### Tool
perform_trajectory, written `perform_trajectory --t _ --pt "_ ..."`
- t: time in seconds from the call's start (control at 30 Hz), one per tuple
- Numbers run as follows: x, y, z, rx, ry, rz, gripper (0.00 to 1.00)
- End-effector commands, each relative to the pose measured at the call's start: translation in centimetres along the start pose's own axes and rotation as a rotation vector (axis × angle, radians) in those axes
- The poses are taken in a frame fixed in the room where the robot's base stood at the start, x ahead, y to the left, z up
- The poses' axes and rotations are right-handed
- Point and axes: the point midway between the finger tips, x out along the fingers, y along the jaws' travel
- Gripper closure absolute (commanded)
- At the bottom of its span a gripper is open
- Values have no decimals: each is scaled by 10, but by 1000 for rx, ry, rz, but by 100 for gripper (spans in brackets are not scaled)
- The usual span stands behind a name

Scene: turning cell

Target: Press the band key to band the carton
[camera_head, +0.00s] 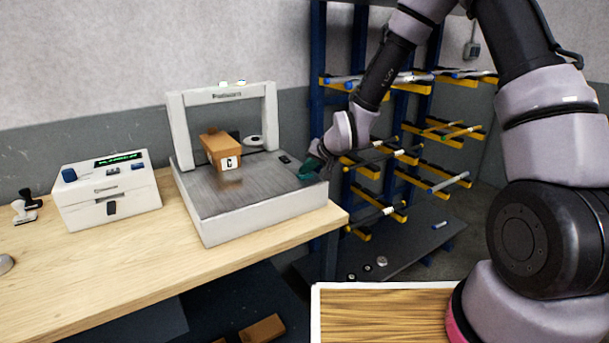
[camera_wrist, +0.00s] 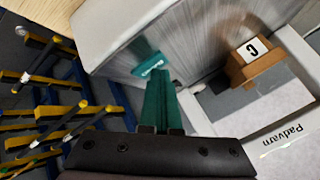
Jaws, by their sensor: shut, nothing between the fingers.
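The carton (camera_head: 222,150) is a small brown box with a white label. It sits on the grey bed of the white banding machine (camera_head: 262,220), under its arch. It also shows at the right of the wrist view (camera_wrist: 255,60), its label reading "C". A teal key with white lettering (camera_wrist: 152,66), apparently the band key, is on the bed's edge in the wrist view. My gripper (camera_wrist: 160,85) is shut and empty, its teal fingers pointing at this key. Whether they touch it I cannot tell. In the head view my gripper (camera_head: 308,172) is at the bed's right edge and hides the key.
A small dark key or panel (camera_head: 285,159) lies on the bed behind my gripper. A white box with a green display (camera_head: 108,190) and a stamp (camera_head: 25,205) stand left on the wooden bench (camera_head: 135,262). A blue rack with yellow arms (camera_head: 400,150) is close on the right.

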Motion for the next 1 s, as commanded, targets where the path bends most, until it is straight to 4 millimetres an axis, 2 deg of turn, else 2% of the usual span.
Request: perform_trajectory --t 0.4,0.77,1.0 --pt "-11 -8 -8 0 0 0 100" --pt "-13 -9 -10 0 1 0 100" --pt "-29 -21 -21 -2 2 -1 100"
